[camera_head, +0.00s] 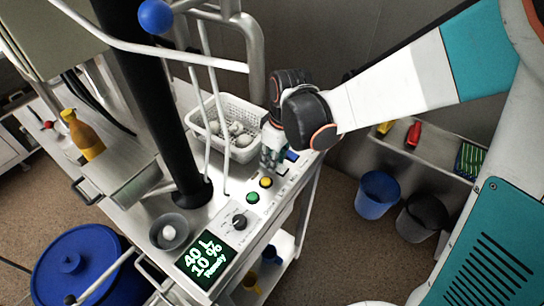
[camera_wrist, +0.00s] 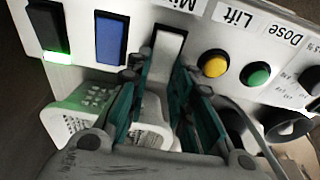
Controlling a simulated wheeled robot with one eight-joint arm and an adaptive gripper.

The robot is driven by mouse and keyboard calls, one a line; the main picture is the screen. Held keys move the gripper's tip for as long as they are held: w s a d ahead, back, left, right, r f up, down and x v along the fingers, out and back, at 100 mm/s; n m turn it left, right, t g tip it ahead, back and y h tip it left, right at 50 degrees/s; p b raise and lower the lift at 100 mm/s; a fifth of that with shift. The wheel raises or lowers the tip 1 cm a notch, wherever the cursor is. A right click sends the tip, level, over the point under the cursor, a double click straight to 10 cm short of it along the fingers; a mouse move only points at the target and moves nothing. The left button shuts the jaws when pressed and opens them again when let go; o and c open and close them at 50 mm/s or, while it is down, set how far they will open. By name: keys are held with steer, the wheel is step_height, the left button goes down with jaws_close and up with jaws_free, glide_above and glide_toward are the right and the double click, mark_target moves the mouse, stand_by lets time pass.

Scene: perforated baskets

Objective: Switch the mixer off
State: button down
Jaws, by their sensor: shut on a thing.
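The control panel (camera_head: 262,190) runs along the edge of the steel machine. In the wrist view, a white rocker switch (camera_wrist: 170,40) sits under a label that begins "Mi", between a blue switch (camera_wrist: 111,38) and a yellow button (camera_wrist: 214,63). My gripper (camera_wrist: 160,68) has its two teal-and-black fingers on either side of the white switch's lower end, shut on it. The fingers hide that end. In the head view, my gripper (camera_head: 272,150) points down at the panel's far end, and the arm hides part of that area.
A white perforated basket (camera_head: 226,125) with pale round items stands beside my gripper. A green button (camera_head: 252,197), a black knob (camera_head: 239,221) and a display (camera_head: 203,258) reading "40 L 10 % Ready" lie nearer. A black switch (camera_wrist: 44,25) has a green light.

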mark_target(285, 171)
steer(key=shift+s+d+t+y, duration=0.2)
steer(key=shift+t+y, duration=0.2)
steer(key=shift+y, duration=0.2)
steer(key=c, duration=1.4)
jaws_free()
steer(key=shift+r, duration=0.2)
steer(key=v, duration=1.1)
steer(key=shift+s+r, duration=0.15)
steer(key=shift+r, duration=0.15)
steer(key=shift+d, duration=0.15)
